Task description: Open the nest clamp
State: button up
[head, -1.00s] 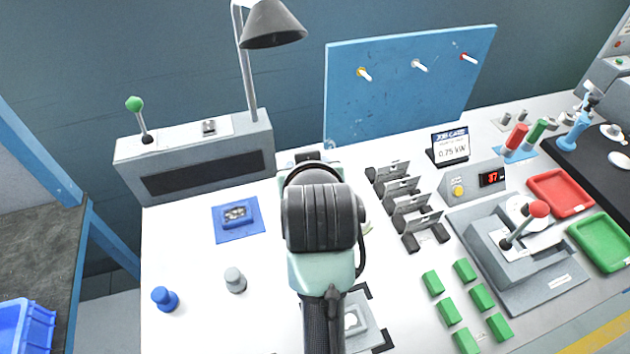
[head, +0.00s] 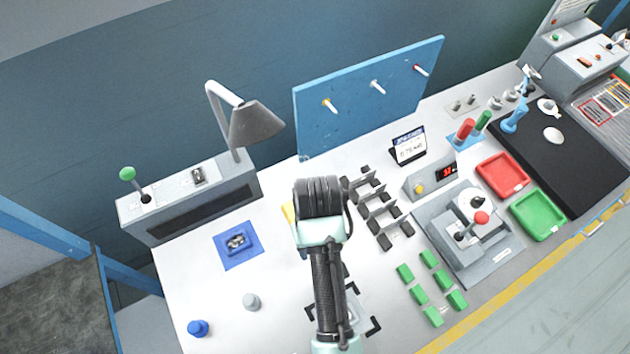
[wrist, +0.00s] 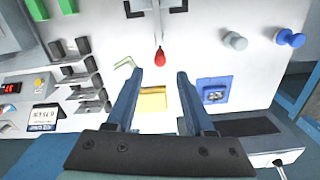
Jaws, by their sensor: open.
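In the wrist view my gripper (wrist: 158,74) is open and empty, with its two blue-grey fingers apart. A red-tipped handle (wrist: 160,57) lies just beyond the fingertips, roughly in line with the gap. It runs toward a nest plate with black corner brackets (wrist: 178,8) at the top edge, so I take it as the nest clamp's handle. Whether the clamp is shut cannot be told, as its body is cut off. In the head view my arm hides the handle and much of the nest; the black corner brackets (head: 375,325) show beside it.
A yellow pad (wrist: 153,101) lies below the gap between the fingers. A blue tray (wrist: 214,96) and grey and blue knobs (wrist: 235,41) are to the right. Card slots (head: 380,215), green blocks (head: 419,294) and a red-knobbed lever fixture (head: 465,235) stand right of my arm.

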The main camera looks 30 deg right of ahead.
notch_tip(320, 180, down, 11)
jog(key=shift+f+p, duration=0.15)
jog(key=shift+p, duration=0.15)
grip_shut()
dwell(0.3)
dwell(1.2)
